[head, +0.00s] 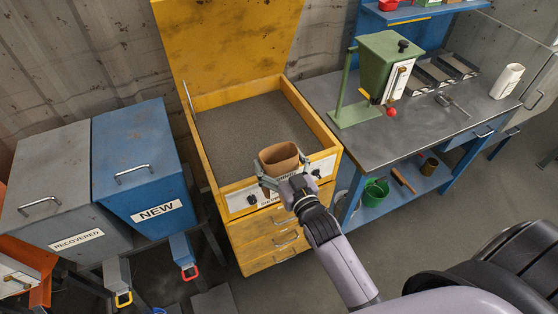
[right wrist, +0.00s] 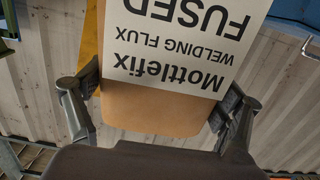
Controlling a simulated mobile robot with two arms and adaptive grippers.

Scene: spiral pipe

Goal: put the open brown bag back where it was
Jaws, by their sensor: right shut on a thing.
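The open brown bag (head: 280,162) is in my right gripper (head: 282,172), mouth upward in the head view. It shows in front of the yellow box's front edge; I cannot tell its height above it. In the right wrist view, the two fingers of the right gripper (right wrist: 155,108) press on both sides of the bag (right wrist: 150,112). Its white label (right wrist: 185,45) reads "Mottlefix welding flux fused", upside down there. The bag's inside is too small to make out. My left gripper is not in view.
The yellow cabinet (head: 262,232) has a raised lid and a bed of grey grains (head: 245,135). A grey "RECOVERED" bin (head: 65,200) and blue "NEW" bin (head: 140,165) stand left. A workbench (head: 390,140) with a green hopper (head: 380,65) stands right. Bare floor lies front right.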

